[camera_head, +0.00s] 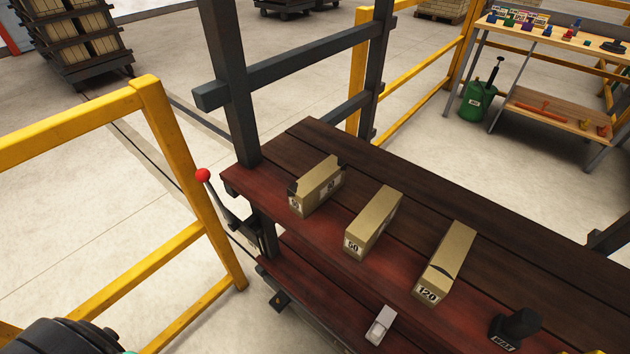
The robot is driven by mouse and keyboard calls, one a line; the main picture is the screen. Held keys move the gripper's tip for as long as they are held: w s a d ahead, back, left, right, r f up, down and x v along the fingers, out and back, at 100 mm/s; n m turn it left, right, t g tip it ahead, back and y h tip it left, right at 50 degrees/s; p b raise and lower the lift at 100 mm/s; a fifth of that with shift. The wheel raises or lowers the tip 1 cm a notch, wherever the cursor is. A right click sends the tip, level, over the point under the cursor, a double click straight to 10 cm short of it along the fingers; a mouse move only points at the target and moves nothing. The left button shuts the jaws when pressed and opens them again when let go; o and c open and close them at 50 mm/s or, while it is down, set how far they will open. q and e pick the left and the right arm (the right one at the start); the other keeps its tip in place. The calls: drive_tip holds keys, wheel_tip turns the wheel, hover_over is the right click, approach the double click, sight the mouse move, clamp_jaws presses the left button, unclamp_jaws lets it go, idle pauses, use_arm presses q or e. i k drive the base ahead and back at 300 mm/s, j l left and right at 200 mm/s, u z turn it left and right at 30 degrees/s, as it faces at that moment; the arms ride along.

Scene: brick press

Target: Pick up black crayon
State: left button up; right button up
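A black upright piece (518,325) stands on a low dark base with a white label at the front right of the dark red wooden table (575,285). Neither of my grippers shows. A dark rounded part at the bottom left corner appears to be part of my arm, well away from the black piece.
A small pale block (381,325) lies at the front edge. A red-knobbed lever (204,176) and yellow rail (170,140) flank the left.

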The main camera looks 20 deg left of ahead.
sight(509, 333)
drive_tip(key=k+l+z, duration=0.1)
drive_tip(key=l+z, duration=0.15)
drive_tip(key=z, duration=0.15)
drive_tip(key=l+z, duration=0.35)
drive_tip(key=k+j, duration=0.05)
drive_tip(key=j, duration=0.05)
